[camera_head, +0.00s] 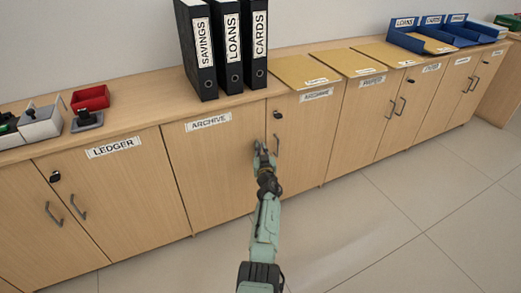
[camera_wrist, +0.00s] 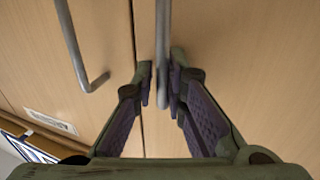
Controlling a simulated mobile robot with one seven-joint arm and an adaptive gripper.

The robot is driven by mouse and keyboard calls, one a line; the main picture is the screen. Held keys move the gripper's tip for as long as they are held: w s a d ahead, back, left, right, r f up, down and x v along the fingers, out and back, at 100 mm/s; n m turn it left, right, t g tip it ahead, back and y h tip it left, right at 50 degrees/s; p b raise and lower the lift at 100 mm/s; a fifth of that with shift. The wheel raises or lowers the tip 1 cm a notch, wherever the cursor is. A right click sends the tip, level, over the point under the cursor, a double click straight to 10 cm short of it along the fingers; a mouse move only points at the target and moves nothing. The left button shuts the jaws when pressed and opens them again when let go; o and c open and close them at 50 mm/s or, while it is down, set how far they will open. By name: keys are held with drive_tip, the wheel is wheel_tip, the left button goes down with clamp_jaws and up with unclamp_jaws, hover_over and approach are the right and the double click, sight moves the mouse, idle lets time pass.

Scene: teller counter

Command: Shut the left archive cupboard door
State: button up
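The left archive cupboard door (camera_head: 210,170) carries an ARCHIVE label and looks nearly flush with the cupboard front in the head view. In the wrist view a narrow dark seam runs between the two archive doors. My gripper (camera_head: 264,147) is at the inner edge of the left door. In the wrist view my gripper (camera_wrist: 162,82) has its fingers close on both sides of that door's handle (camera_wrist: 163,45), seemingly shut on it. My gripper hides this handle in the head view. The right archive door's handle (camera_head: 277,146) stands free beside it, and shows at left in the wrist view (camera_wrist: 75,45).
Black binders (camera_head: 230,45) stand on the counter above the archive doors. Tan folders (camera_head: 305,70) lie to their right. The ledger cupboard door (camera_head: 120,180) is at left, and more doors continue to the right. The tiled floor (camera_head: 400,210) in front is clear.

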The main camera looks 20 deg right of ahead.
drive_tip(key=shift+o, duration=1)
drive_tip(key=shift+a, duration=0.15)
drive_tip(key=shift+w, duration=0.1)
drive_tip(key=shift+a+f, duration=0.1)
drive_tip(key=v, duration=1.2)
